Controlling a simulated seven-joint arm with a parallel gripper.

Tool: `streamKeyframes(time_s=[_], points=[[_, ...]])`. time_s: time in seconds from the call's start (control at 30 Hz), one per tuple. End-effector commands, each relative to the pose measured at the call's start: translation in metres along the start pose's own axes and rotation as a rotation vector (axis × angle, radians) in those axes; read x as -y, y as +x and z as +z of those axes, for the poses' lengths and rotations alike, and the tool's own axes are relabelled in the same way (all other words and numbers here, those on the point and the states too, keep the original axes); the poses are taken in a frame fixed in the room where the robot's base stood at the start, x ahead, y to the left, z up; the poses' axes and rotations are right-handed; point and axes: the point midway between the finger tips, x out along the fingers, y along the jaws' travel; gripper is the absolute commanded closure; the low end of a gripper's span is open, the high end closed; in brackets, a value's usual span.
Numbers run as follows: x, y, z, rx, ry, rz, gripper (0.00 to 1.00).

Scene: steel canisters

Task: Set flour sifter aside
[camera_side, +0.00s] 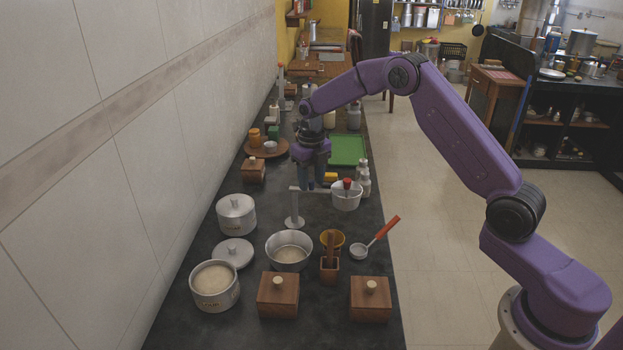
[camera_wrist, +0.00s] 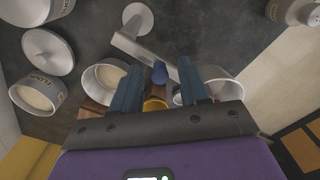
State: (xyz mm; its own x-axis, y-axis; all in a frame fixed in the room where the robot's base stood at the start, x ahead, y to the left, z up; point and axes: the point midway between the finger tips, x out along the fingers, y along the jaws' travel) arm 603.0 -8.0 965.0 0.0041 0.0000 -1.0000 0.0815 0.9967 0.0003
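A pale round metal cup with a red knob (camera_side: 346,196), which I take for the flour sifter, is beside the end of a metal stand's horizontal bar (camera_side: 297,188); I cannot tell if it hangs there. A cup rim (camera_wrist: 222,84), probably the same one, shows partly hidden behind a finger in the wrist view. My gripper (camera_side: 313,184) is above and behind the bar, fingers pointing down. In the wrist view its two blue fingers (camera_wrist: 158,88) are apart. A blue rounded end (camera_wrist: 160,72) shows between them; I cannot tell if they touch it.
The stand's round base (camera_side: 294,222) is on the dark counter. In front are a metal bowl (camera_side: 289,262), an open flour canister (camera_side: 214,300), a lid (camera_side: 233,252), a yellow cup (camera_side: 342,240), a red-handled strainer (camera_side: 385,229) and wooden boxes (camera_side: 277,300). White bottles (camera_side: 363,178) stand right of my gripper.

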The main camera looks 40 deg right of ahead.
Motion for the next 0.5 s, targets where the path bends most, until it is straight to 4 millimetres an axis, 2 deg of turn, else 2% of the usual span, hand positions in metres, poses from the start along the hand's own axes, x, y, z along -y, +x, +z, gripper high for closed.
streamKeyframes(time_s=[0.27,0.37,0.5], points=[[0.000,-0.001,-0.001,-0.002,0.000,0.000,0.56],[-0.001,-0.009,0.000,-0.001,0.000,0.000,0.56],[-0.001,-0.033,0.000,0.001,-0.001,0.000,0.56]])
